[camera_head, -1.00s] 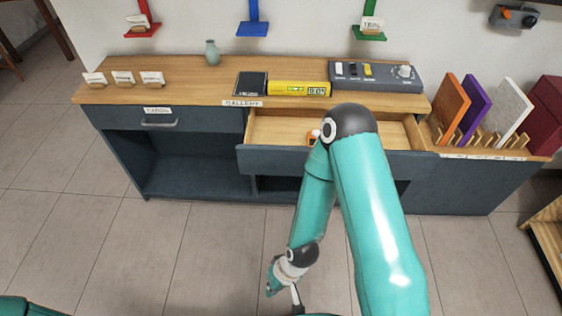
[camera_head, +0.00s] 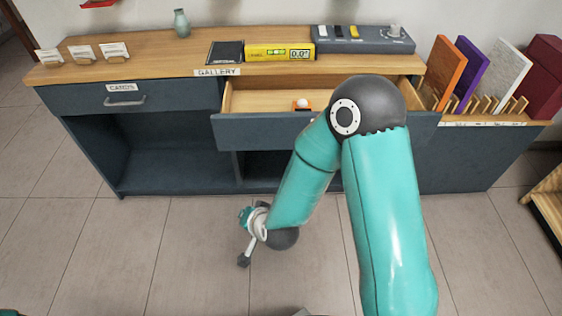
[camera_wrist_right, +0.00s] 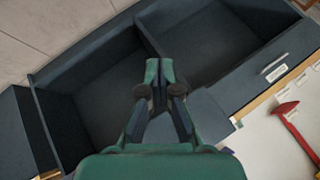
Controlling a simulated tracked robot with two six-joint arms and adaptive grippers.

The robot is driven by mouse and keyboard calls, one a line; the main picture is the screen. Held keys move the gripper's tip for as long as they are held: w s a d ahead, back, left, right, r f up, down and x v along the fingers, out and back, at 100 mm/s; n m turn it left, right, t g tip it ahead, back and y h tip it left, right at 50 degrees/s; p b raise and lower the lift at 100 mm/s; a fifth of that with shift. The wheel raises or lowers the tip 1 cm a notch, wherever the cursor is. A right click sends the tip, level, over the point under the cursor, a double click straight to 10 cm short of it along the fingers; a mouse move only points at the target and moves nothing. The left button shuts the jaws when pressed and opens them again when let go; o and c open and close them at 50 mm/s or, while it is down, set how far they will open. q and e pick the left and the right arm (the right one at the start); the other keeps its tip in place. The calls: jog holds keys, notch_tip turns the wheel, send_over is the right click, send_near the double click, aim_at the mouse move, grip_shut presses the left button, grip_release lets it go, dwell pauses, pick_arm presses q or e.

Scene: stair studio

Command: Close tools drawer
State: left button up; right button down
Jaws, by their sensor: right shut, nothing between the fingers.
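A dark blue drawer (camera_head: 262,130) with a pale wooden inside stands pulled out under the counter's middle. My right arm hides its right part, and no label shows on its visible front. A small orange thing with a white top (camera_head: 302,104) lies in it. My right gripper (camera_head: 246,216) is low in front of the cabinet, left of the arm's elbow, apart from the drawer front. In the right wrist view the same gripper (camera_wrist_right: 158,66) has its teal fingers together with nothing between them, before the cabinet's open compartments. My left gripper is out of view.
The wooden counter (camera_head: 150,60) carries card stands, a vase, a black pad, a yellow level and a grey control box (camera_head: 362,40). A shut drawer labelled CARDS (camera_head: 125,102) is at left. Upright coloured panels (camera_head: 472,75) stand at right. The tiled floor in front is clear.

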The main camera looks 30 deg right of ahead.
jog(key=w+d+r+m+t+h+b, duration=0.2)
jog(key=w+d+m+t+h+b, duration=0.25)
jog(key=b, duration=0.55)
pick_arm(q)
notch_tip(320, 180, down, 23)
jog(key=b, duration=1)
pick_arm(e)
jog(key=m+t+h+p, duration=0.2)
jog(key=m+h+p, duration=0.45)
jog(key=m, duration=0.35)
send_near(277, 135)
jog(key=shift+m+y, duration=0.25)
jog(key=shift+y, duration=0.25)
jog(key=x, duration=0.6)
jog(key=shift+s+d+r, duration=0.2)
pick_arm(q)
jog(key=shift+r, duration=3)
pick_arm(e)
jog(key=shift+w+d, duration=0.3)
jog(key=shift+w, duration=0.2)
